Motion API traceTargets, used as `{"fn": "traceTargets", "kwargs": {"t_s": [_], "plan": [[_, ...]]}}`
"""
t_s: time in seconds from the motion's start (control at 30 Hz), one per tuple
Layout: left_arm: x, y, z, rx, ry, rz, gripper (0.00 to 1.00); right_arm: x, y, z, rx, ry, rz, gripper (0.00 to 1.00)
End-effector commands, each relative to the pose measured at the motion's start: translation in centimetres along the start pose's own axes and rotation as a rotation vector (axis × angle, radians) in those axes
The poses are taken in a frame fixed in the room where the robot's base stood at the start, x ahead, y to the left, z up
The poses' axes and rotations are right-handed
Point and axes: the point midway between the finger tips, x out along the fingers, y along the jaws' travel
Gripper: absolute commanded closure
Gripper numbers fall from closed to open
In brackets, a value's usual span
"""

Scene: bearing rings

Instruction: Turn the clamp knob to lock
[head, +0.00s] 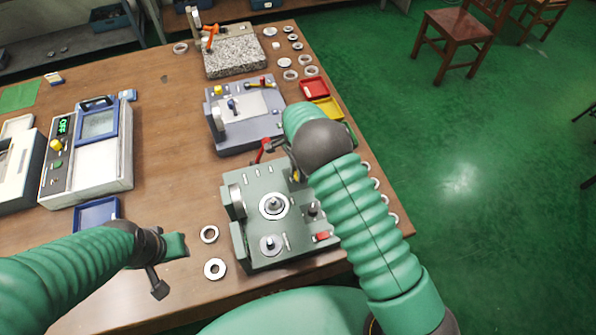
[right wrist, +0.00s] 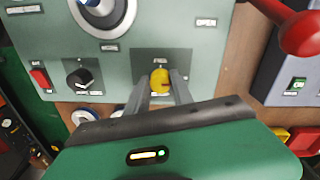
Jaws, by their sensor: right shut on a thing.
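The clamp knob (right wrist: 159,76) is a small yellow knob on the grey-green panel of the fixture (head: 252,185). In the right wrist view, my right gripper (right wrist: 160,86) has one finger on each side of it and is shut on it. In the head view my right arm covers most of this spot, and only a bit of yellow (head: 295,176) shows. The knob's marking is too small to read. My left gripper (head: 170,268) hangs near the table's front edge, left of the fixture, apart from everything; its jaw gap is unclear.
A red-knobbed lever (right wrist: 297,30) stands close to my right gripper. A black dial (right wrist: 79,79) and a red switch (right wrist: 39,78) share the panel. Loose rings (head: 214,268) lie left of the fixture. A blue-grey device (head: 240,108) stands behind it.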

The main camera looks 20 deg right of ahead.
Motion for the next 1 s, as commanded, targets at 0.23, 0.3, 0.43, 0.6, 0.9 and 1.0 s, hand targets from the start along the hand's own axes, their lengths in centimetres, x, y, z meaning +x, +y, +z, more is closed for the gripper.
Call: {"fn": "traceTargets", "kwargs": {"t_s": [0.23,0.3,0.43,0.6,0.9,1.0], "plan": [[-0.01,0.0,0.0,0.0,0.0,0.0,0.64,-0.38,-0.47,-0.21,0.046,0.003,-0.014,1.0],[-0.01,0.0,0.0,0.0,0.0,0.0,0.64,-0.39,-0.47,-0.22,0.051,0.003,-0.014,1.0],[-0.01,0.0,0.0,0.0,0.0,0.0,0.64,-0.39,-0.47,-0.21,0.053,0.003,-0.014,1.0],[-0.01,0.0,0.0,0.0,0.0,0.0,0.64,-0.4,-0.48,-0.21,0.052,0.003,-0.014,1.0],[0.0,0.0,0.0,0.0,0.0,0.0,0.64,-0.2,-0.24,-0.11,0.051,0.001,-0.007,0.5],[0.01,0.0,0.0,0.0,0.0,0.0,0.64,-0.15,-0.17,-0.08,0.051,0.0,-0.005,0.5]]}}
